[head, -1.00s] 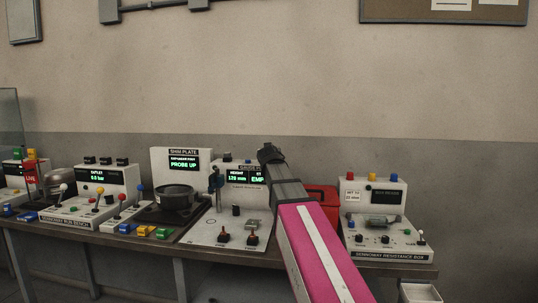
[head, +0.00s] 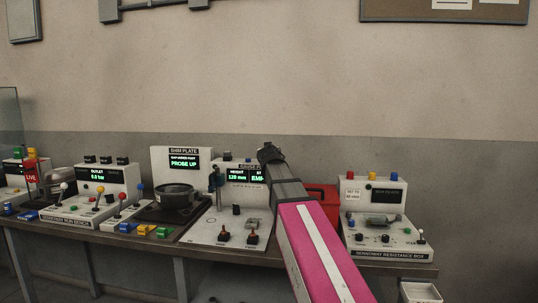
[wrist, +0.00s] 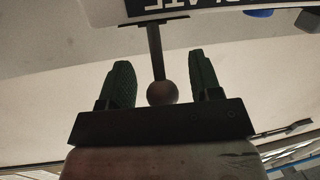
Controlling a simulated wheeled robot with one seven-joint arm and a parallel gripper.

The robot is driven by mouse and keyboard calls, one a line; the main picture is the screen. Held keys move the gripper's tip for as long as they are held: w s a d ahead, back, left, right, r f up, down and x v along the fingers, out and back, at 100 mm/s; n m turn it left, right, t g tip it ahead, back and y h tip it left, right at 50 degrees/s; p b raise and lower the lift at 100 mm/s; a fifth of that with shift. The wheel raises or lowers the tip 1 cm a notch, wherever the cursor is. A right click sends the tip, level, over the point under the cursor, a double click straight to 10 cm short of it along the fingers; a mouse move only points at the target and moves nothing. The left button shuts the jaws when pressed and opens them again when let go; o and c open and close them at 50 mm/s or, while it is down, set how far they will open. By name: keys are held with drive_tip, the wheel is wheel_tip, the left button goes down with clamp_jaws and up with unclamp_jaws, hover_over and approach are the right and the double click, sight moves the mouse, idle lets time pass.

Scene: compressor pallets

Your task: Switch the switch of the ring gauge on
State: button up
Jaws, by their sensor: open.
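My gripper (wrist: 160,72) is open, with one green finger on each side of the lever. The knob lies between the fingers near the palm, with gaps on both sides. In the head view, a white gauge station (head: 202,229) with a lit display reading a height stands behind and left of my arm. My arm covers its right part, and the lever and fingertips cannot be made out there.
The shim plate panel (head: 162,160) and a dark round pot (head: 175,195) stand left of the gauge station. A red case (head: 325,200) is behind my arm. A resistance box (head: 388,252) stands at the right.

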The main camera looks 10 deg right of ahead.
drive_tip(key=v, duration=1)
drive_tip(key=shift+s, duration=0.25)
